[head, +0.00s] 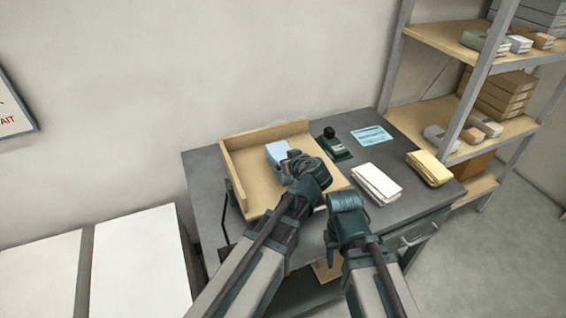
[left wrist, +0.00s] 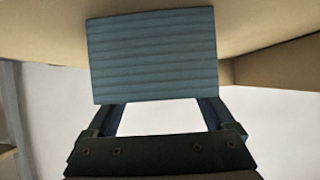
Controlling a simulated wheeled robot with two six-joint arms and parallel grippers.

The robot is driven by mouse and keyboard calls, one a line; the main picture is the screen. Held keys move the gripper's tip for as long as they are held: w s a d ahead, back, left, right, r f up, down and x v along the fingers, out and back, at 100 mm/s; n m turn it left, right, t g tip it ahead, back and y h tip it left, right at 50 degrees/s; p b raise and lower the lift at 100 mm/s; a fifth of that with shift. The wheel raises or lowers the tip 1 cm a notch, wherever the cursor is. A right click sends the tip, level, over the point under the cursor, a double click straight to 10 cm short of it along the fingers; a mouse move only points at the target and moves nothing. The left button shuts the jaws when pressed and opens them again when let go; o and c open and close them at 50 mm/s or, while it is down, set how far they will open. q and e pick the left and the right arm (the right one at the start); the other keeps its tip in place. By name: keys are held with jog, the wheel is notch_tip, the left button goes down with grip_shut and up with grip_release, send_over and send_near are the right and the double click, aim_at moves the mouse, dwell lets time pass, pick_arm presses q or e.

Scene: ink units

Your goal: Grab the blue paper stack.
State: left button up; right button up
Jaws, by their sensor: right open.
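The blue paper stack (head: 278,152) lies in the left part of a light wooden tray (head: 238,182) on the grey desk. My left gripper (head: 294,165) is over the tray, right at the stack's near right side. In the left wrist view the stack (left wrist: 152,55) shows its ridged page edges directly in front of the left gripper (left wrist: 160,114). The two fingers are spread apart, but the stack hides their tips, so contact cannot be told. My right gripper (head: 330,243) is at the desk's front, right of the tray and away from the stack; its fingers are hardly visible.
A white paper stack (head: 376,183), a yellow stack (head: 429,168), a light blue sheet (head: 371,136) and a dark green stamp-like object (head: 333,145) are on the desk. A shelf (head: 437,40) with boxes stands right. A white-topped surface (head: 140,262) is left.

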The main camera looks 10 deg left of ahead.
pick_arm(q)
grip_shut()
jog(key=shift+r, duration=0.1)
pick_arm(e)
jog(key=shift+r, duration=0.1)
